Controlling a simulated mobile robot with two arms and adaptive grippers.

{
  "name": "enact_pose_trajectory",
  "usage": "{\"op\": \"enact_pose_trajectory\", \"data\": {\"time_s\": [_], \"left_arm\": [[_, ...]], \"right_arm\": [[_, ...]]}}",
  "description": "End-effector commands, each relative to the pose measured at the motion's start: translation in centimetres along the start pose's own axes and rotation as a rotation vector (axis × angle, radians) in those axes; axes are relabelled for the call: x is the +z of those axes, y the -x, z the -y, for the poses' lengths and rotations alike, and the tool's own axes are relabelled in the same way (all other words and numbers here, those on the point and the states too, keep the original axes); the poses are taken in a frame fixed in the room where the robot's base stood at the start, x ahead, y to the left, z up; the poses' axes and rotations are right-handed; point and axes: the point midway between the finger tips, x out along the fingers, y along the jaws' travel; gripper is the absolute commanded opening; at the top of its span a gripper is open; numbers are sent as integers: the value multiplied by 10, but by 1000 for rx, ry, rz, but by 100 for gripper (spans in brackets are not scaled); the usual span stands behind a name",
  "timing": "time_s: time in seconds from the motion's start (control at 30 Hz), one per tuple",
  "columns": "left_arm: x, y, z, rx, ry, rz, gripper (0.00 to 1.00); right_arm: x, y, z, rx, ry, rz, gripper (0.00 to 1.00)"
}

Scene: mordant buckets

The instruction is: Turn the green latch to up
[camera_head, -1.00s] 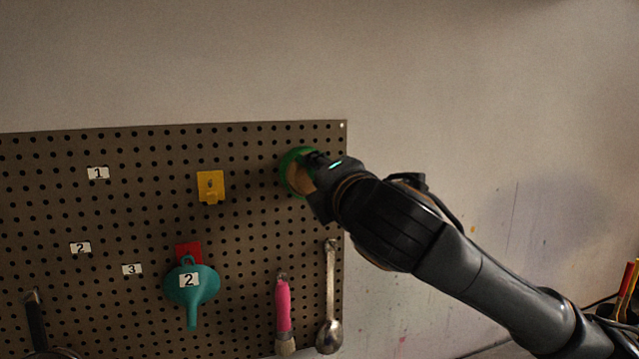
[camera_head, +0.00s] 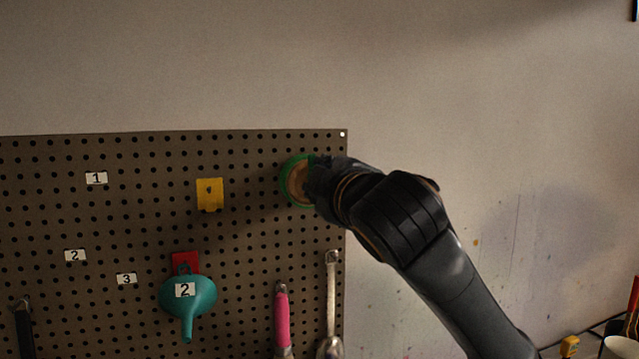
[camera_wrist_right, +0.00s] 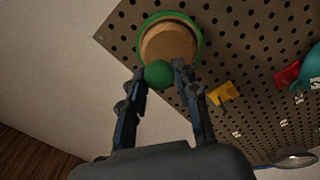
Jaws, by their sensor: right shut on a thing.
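The green latch (camera_head: 287,181) is on the upper right part of the pegboard (camera_head: 110,215). It has a round green rim around a tan disc, partly hidden behind my right gripper in the head view. In the right wrist view the latch (camera_wrist_right: 170,38) is at the top, with a green ball-shaped knob (camera_wrist_right: 158,74) in front of the tan disc. My right gripper (camera_wrist_right: 160,75) has its two fingers on either side of the knob and is shut on it. In the head view my right gripper (camera_head: 318,180) covers the latch's right side. My left gripper is not in view.
A yellow hook (camera_head: 210,194) is left of the latch. A teal funnel (camera_head: 188,296) hangs on a red hook (camera_head: 185,262) lower down. A pink-handled brush (camera_head: 282,315) and a metal spoon (camera_head: 332,295) hang below the latch. The wall above is clear.

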Motion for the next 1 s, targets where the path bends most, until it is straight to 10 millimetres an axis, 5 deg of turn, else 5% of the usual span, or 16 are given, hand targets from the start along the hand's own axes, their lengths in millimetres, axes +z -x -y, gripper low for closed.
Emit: {"op": "enact_pose_trajectory", "data": {"time_s": [0.77,0.8,0.9,1.0], "left_arm": [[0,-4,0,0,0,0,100],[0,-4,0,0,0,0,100],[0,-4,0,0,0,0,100],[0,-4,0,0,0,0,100]], "right_arm": [[1,0,2,-4,-111,2,0],[1,0,2,-4,-110,2,33],[1,0,1,-4,-110,2,53],[0,0,1,-3,-109,2,54]]}}
